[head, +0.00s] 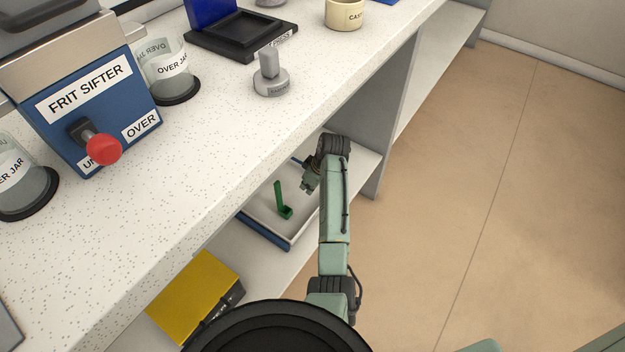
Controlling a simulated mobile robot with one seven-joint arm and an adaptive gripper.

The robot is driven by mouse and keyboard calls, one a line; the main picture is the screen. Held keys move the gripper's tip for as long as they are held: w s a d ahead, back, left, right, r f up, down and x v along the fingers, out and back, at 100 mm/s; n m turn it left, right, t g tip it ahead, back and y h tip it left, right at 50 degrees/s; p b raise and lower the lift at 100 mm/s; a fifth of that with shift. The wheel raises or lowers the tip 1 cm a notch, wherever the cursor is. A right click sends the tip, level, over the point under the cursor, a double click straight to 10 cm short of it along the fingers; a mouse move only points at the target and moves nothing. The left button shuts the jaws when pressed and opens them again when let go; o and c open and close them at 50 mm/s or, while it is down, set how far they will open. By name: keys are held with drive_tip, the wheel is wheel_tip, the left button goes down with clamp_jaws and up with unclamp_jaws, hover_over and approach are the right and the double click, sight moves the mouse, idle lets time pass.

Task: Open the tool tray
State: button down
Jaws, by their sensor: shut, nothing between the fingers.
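A shallow white tray with a blue outer side (262,236), which looks like the tool tray, sits on the lower shelf under the counter. Its inside shows from above, and a small green tool (284,208) stands in it. The counter edge hides its far left part. My gripper (307,186) is over the tray's upper right part, just right of the green tool. It is shut and empty. It is small here, and I cannot tell whether it touches the tray. A thin blue piece (298,161) shows just above it, partly hidden.
A yellow box (196,298) is on the lower shelf, nearer me. On the speckled counter (215,150) stand a frit sifter (90,90) with a red-knobbed lever, glass jars (168,68), a grey press weight (271,80), a black frame (240,36) and a cream cup (344,14). The floor at right is clear.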

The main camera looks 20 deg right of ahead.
sight(316, 203)
drive_tip(key=shift+x, duration=1.1)
drive_tip(key=shift+s+d+f, duration=0.2)
drive_tip(key=shift+d, duration=0.05)
drive_tip(key=shift+s+d+p, duration=0.25)
drive_tip(key=shift+s+d, duration=0.2)
drive_tip(key=shift+s, duration=0.2)
drive_tip(key=shift+s+d+p, duration=0.2)
drive_tip(key=shift+s+d, duration=0.3)
drive_tip(key=shift+s, duration=0.15)
drive_tip(key=shift+s+d+p, duration=0.35)
drive_tip(key=shift+s+d, duration=0.15)
drive_tip(key=shift+s, duration=0.15)
drive_tip(key=s+d+p, duration=0.4)
drive_tip(key=s+d, duration=0.6)
drive_tip(key=s, duration=0.3)
drive_tip(key=shift+s+d, duration=0.4)
